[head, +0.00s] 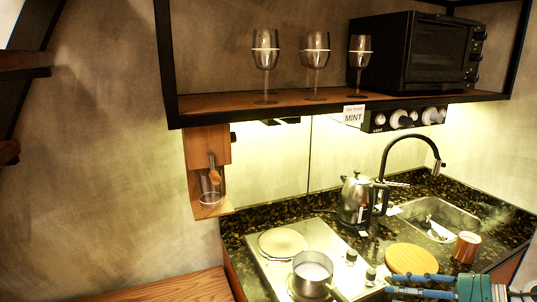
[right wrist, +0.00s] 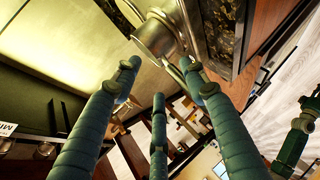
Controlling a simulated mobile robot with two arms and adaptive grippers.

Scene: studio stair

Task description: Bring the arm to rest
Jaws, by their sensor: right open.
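My right gripper (head: 392,285) comes in at the lower right of the head view, with teal fingers pointing left. It is above the counter, near the round wooden board and the hob's right edge. In the right wrist view my right gripper (right wrist: 158,78) shows its teal fingers spread apart, with nothing between them. A shiny metal vessel (right wrist: 158,38) shows just beyond the fingertips; I cannot tell whether it is the kettle or the pot, or how far off it is. My left gripper is in neither view.
A pot (head: 312,277) stands on the white hob (head: 270,262). A kettle (head: 355,203), wooden board (head: 410,259), copper-coloured cup (head: 467,246) and sink (head: 440,214) are nearby. Wine glasses (head: 265,55) and an oven (head: 425,55) stand on the shelf above. The left wall is clear.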

